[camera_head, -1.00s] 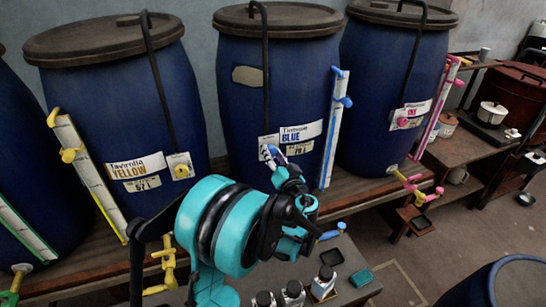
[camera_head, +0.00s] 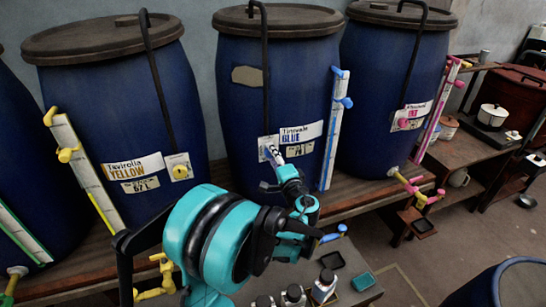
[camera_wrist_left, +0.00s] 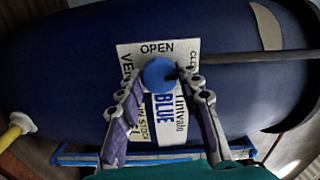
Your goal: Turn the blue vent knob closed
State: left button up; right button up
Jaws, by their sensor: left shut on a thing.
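The blue vent knob (camera_wrist_left: 158,73) is a round blue disc on a white plate (camera_wrist_left: 135,58) on the middle blue vat (camera_head: 280,95). In the left wrist view the plate reads OPEN at the top, with partly cut-off words at left and right. My left gripper (camera_wrist_left: 160,88) has one finger on each side of the knob and is shut on it. In the head view the left gripper (camera_head: 274,157) reaches the plate next to the "Tinovale BLUE" label (camera_head: 301,132) and hides the knob. Where the knob's pointer stands is unclear. My right gripper is in neither view.
A yellow-labelled vat (camera_head: 110,100) stands left and a pink-labelled vat (camera_head: 395,80) right. A black rod (camera_head: 265,60) runs down the middle vat to the plate. A gauge strip (camera_head: 335,130) is on its right. Several small jars (camera_head: 293,295) stand below.

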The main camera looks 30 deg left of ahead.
pick_arm(q)
jog(key=shift+m, duration=0.6)
jog(key=o, duration=1.2)
jog(key=shift+c, duration=0.2)
jog(key=v, duration=1.2)
